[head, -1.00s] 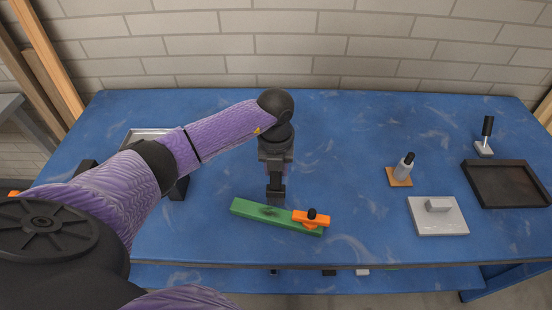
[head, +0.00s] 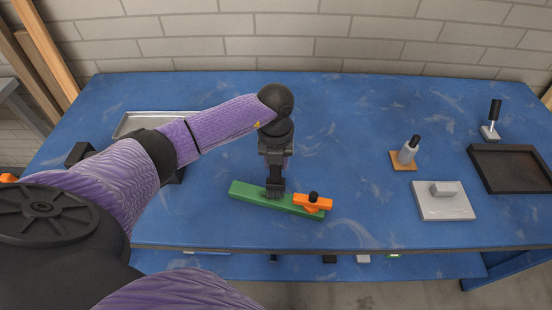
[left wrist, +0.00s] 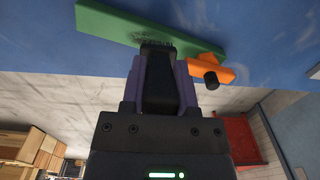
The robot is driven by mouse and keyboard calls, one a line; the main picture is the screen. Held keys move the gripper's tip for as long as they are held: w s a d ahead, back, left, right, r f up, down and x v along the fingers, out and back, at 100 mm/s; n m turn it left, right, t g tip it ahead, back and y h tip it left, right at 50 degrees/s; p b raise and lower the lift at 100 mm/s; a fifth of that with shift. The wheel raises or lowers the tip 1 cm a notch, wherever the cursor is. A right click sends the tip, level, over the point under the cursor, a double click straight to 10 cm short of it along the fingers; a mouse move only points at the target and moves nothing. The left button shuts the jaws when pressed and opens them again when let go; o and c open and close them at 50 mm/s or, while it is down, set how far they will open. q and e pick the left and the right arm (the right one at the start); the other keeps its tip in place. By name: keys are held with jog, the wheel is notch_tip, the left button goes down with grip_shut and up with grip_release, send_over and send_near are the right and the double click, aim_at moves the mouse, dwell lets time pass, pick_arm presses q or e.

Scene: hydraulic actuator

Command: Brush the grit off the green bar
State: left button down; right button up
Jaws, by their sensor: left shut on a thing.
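The green bar (head: 246,192) lies on the blue bench, and it also crosses the top of the left wrist view (left wrist: 110,22). An orange clamp piece (head: 322,204) with a black knob sits on its right end. My left gripper (head: 275,178) points down over the bar's middle, shut on a dark brush (left wrist: 158,78). The brush's lower end is at the bar's top face and seems to touch it. Dark grit (left wrist: 184,46) shows around the brush end in the left wrist view; the brush hides part of it. My right gripper is not in view.
A metal tray (head: 150,122) stands at the left, partly behind my arm. The bench between is clear.

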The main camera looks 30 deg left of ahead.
pick_arm(q)
jog(key=shift+s+f+b, duration=0.1)
jog(key=shift+f+b, duration=0.25)
jog(key=shift+f, duration=0.25)
dwell(0.9)
jog(key=shift+s+a, duration=0.15)
jog(key=shift+a, duration=0.4)
jog(key=shift+w+d+r, duration=0.1)
jog(key=shift+w+d, duration=0.1)
jog(key=shift+d, duration=0.4)
jog(key=shift+w+d, duration=0.2)
jog(key=shift+d, duration=0.35)
jog(key=shift+s+a+p, duration=0.2)
jog(key=shift+a, duration=0.4)
jog(key=shift+s+a+p, duration=0.15)
jog(key=shift+a+p, duration=0.05)
jog(key=shift+a, duration=0.35)
jog(key=shift+w+d, duration=0.15)
jog(key=shift+d, duration=0.45)
jog(key=shift+w+d, duration=0.15)
jog(key=shift+d, duration=0.4)
jog(key=shift+s+a, duration=0.15)
jog(key=shift+a, duration=0.45)
jog(key=shift+s+a, duration=0.15)
jog(key=shift+a, duration=0.4)
jog(key=shift+w+d, duration=0.2)
jog(key=shift+d, duration=0.4)
